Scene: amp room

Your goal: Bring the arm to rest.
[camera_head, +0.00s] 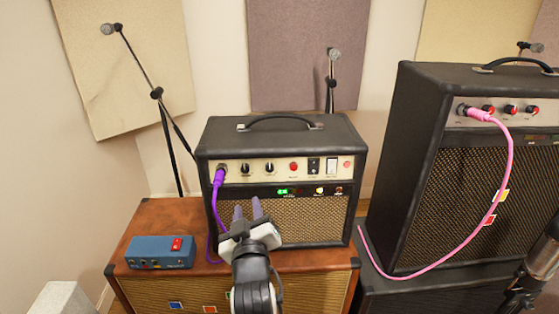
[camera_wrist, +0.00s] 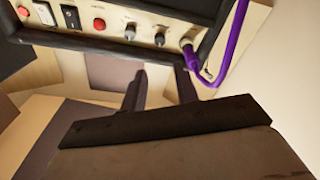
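My arm reaches up from the bottom of the head view. My gripper (camera_head: 248,211) is in front of the lower left part of the small black amp (camera_head: 310,222). In the wrist view my gripper (camera_wrist: 160,86) shows two dark fingers with a gap between them and nothing held. The amp's control panel (camera_wrist: 115,25) appears upside down there. A purple cable (camera_head: 216,200) is plugged into the jack at the panel's left end and hangs down to the left of my fingers. Its plug (camera_wrist: 190,52) also shows in the wrist view, apart from the fingers.
The small amp stands on a brown cabinet (camera_head: 160,218), with a blue pedal box (camera_head: 160,252) at its left. A large black amp (camera_head: 405,170) with a pink cable (camera_head: 509,160) stands at the right. Microphone stands are behind (camera_head: 166,130) and at the lower right (camera_head: 527,275).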

